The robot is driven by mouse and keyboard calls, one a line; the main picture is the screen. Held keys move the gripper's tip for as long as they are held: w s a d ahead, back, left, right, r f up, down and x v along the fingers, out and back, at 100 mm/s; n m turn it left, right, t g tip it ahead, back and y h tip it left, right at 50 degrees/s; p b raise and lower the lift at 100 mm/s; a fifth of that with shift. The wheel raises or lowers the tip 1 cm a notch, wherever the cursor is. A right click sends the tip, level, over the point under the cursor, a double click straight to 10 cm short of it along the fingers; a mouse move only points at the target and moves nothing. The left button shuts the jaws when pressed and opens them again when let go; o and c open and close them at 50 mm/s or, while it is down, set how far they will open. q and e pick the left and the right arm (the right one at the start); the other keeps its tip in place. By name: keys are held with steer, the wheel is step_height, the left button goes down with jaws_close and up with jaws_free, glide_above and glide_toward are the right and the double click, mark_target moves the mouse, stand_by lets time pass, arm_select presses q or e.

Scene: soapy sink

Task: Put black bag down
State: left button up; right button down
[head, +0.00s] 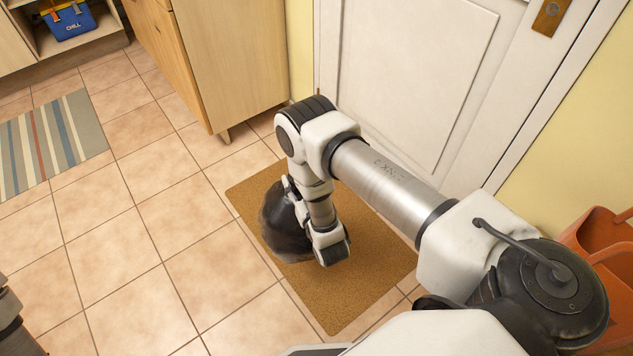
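The black bag (283,228) is a dark, rounded, shiny bundle over the brown doormat (345,300), in front of the white door. My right arm reaches out from the lower right, and its wrist hangs down right beside the bag. The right gripper's fingers are hidden behind the wrist and the bag, so I cannot see whether they hold it. I cannot tell whether the bag rests on the mat or hangs just above it. Only a dark piece of my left arm shows at the lower left edge; the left gripper is out of frame.
A white door (415,80) stands behind the mat, with a wooden cabinet (228,60) to its left. An orange bin (597,240) stands at the right. A striped rug (50,145) and a blue bag (70,20) on a shelf are at the left. The tiled floor between is clear.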

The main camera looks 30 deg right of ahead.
steer(key=s+d+f+h+b, duration=0.1)
steer(key=s+d+f+b, duration=0.15)
steer(key=f, duration=0.45)
steer(key=s+d+f+b, duration=0.2)
steer(key=f+b, duration=0.2)
steer(key=f, duration=0.3)
arm_select(q)
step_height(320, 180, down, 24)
steer(key=b, duration=1.5)
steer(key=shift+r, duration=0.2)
arm_select(e)
steer(key=w+d+f, duration=0.2)
steer(key=w+d, duration=0.2)
steer(key=w, duration=0.3)
steer(key=w+d+f, duration=0.3)
steer(key=w, duration=0.4)
steer(key=shift+d+m+h, duration=0.3)
steer(key=shift+d, duration=0.1)
steer(key=c, duration=0.8)
jaws_free()
steer(key=shift+f, duration=0.25)
steer(key=shift+o, duration=0.9)
steer(key=shift+s, duration=0.1)
